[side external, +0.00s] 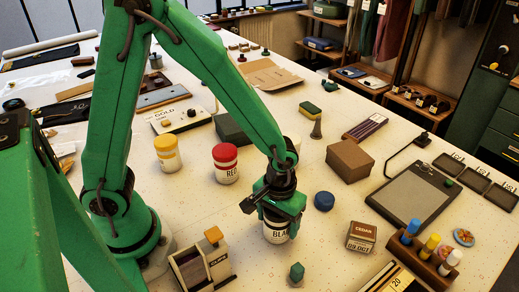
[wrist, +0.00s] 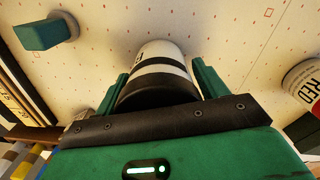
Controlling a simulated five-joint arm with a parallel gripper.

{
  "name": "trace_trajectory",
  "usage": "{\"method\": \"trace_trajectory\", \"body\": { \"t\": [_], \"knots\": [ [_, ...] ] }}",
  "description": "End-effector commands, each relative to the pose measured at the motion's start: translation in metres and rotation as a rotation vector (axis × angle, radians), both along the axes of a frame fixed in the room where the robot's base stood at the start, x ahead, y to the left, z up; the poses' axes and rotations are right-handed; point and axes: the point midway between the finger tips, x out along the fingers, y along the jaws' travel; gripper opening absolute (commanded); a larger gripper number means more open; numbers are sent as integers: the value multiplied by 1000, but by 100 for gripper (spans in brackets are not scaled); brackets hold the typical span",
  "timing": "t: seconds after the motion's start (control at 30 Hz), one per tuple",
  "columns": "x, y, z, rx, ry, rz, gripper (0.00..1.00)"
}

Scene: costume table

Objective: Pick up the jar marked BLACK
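The jar marked BLACK (side external: 276,231) is a white jar with a black band, with part of its lettering showing in the side external view. My gripper (side external: 274,208) is over it from above, and its lid is hidden there. In the wrist view the jar (wrist: 160,58) lies between the two green fingers of my gripper (wrist: 161,72), one on each side. The fingers are very close to its sides. I cannot tell whether they press on it. The jar appears to stand on the table.
The jar marked RED (side external: 226,164) and a yellow-lidded jar (side external: 168,154) stand to the left.

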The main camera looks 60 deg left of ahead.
Motion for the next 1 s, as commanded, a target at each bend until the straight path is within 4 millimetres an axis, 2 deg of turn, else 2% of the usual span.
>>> {"method": "trace_trajectory", "body": {
  "t": [0.03,0.2,0.67,1.0],
  "knots": [
    [0,0,0,0,0,0,61],
    [0,0,0,-1,-1,0,31],
    [1,0,7,-1,-3,0,31],
    [1,0,39,-2,-5,0,31]
  ]
}}
